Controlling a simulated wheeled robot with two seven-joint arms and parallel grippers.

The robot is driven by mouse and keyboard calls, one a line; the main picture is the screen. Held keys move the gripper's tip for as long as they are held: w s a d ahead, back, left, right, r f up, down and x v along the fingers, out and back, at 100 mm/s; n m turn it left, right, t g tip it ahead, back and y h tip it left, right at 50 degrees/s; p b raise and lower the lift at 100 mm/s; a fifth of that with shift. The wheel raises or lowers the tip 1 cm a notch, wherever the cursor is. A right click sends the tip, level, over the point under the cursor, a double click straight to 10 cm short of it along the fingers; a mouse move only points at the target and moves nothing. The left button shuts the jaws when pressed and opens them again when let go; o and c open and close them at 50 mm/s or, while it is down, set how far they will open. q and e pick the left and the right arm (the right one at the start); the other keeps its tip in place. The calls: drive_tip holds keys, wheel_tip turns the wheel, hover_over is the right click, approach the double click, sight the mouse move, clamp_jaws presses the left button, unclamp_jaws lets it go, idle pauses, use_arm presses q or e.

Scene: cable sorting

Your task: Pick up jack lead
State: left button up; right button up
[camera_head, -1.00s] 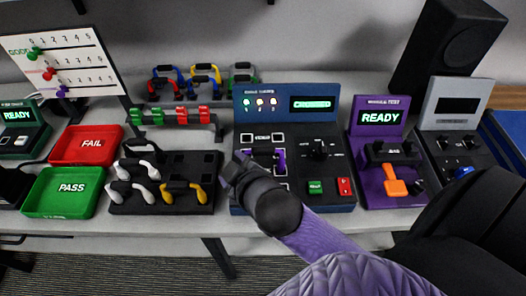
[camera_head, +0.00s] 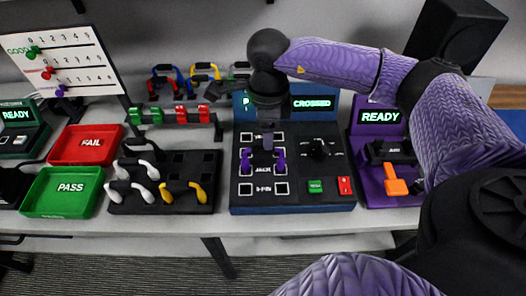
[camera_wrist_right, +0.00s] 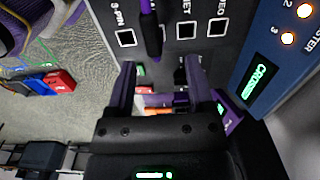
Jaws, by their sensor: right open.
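The jack lead, a dark lead with purple ends (camera_head: 279,160), sits across the sockets marked JACK on the blue tester (camera_head: 320,206). My right gripper (camera_head: 265,143) points down over the lead, with the wrist above it. In the right wrist view the gripper (camera_wrist_right: 162,78) is open, with nothing between its fingers. There the purple lead (camera_wrist_right: 150,32) lies ahead of the fingertips, apart from them. My left gripper is not in view.
The tester screen reads CROSSED. Red FAIL (camera_head: 88,160) and green PASS (camera_head: 55,212) trays stand at the left, beside a black rack (camera_head: 208,168) with white and yellow leads. Colored leads stand behind.

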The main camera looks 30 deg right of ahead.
sight(263, 153)
drive_tip(key=f, duration=0.4)
drive_tip(key=a+f, duration=0.1)
drive_tip(key=f, duration=0.1)
drive_tip(key=shift+s+b, duration=0.1)
drive_tip(key=shift+b, duration=0.25)
drive_tip(key=shift+a, duration=0.1)
clamp_jaws()
